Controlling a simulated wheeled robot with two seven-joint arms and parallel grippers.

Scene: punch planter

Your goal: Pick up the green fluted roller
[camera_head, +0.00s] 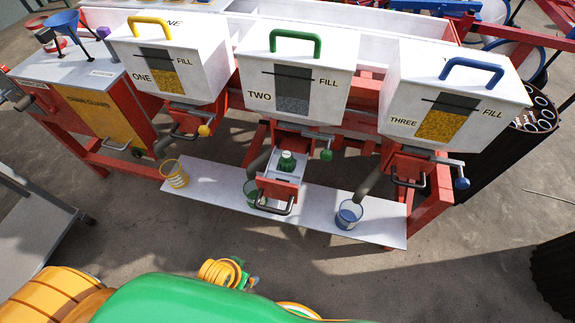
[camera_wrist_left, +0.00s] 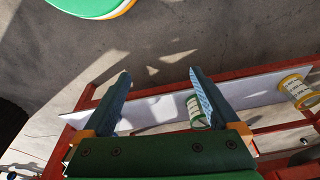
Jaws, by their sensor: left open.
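The green fluted roller (camera_head: 287,161) sits upright in the white, open-topped housing (camera_head: 285,178) under the middle hopper, marked TWO. Its top shows; its lower part is hidden by the housing walls. My left gripper (camera_wrist_left: 160,84) is open in the left wrist view, with two dark fingers wide apart and nothing held between them. I cannot make out its fingers in the head view. The roller cannot be made out in the left wrist view. My right gripper is not in view.
Hoppers ONE (camera_head: 186,72), TWO (camera_head: 318,92) and THREE (camera_head: 425,118) stand in a row. A yellow cup (camera_head: 174,175), a green cup (camera_head: 250,194) and a blue cup (camera_head: 348,215) stand on the white shelf (camera_head: 215,190). A handle (camera_head: 272,206) juts forward below the roller. Floor in front is clear.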

